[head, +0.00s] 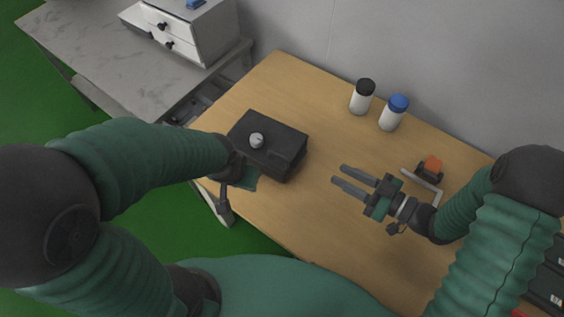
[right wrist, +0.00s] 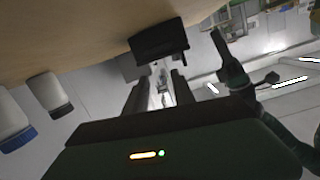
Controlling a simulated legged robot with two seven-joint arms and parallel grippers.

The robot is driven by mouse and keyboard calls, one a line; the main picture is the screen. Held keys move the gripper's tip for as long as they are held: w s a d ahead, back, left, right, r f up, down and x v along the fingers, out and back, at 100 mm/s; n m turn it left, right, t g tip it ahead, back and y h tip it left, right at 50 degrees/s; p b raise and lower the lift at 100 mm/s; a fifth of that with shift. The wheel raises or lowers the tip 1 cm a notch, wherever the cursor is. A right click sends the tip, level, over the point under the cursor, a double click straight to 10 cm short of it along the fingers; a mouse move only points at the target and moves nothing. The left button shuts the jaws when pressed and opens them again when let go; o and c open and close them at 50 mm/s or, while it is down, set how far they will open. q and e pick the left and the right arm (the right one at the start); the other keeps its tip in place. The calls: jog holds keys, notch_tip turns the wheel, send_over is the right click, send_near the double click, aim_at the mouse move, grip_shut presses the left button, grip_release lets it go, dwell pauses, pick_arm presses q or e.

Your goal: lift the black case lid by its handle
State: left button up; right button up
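The black case (head: 285,165) lies shut on the wooden table, left of the middle in the head view. A round silver knob handle (head: 256,140) stands on its lid. The case also shows in the right wrist view (right wrist: 160,42), beyond the fingertips. My left gripper (head: 228,192) is at the near left side of the case, below the knob. Its fingers are mostly hidden by my arm, and I cannot see a grip on the knob. My right gripper (head: 339,173) is open and empty, right of the case and pointing towards it, with a clear gap between.
A white bottle with a black cap (head: 362,97) and one with a blue cap (head: 394,113) stand at the back. An orange-and-black object (head: 430,168) and an L-shaped metal key (head: 424,188) lie at right. A grey table (head: 100,60) with white drawers (head: 200,35) adjoins.

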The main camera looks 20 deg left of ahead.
aim_at(281, 156)
jog(key=a, duration=0.5)
jog(key=a+g+y, duration=0.1)
jog(key=a, duration=0.5)
jog(key=a+r+y, duration=0.1)
jog(key=a, duration=0.5)
jog(key=shift+w+a+n+b, duration=0.15)
jog(key=shift+w+n+b, duration=0.15)
jog(key=shift+b, duration=0.1)
grip_shut()
dwell(0.4)
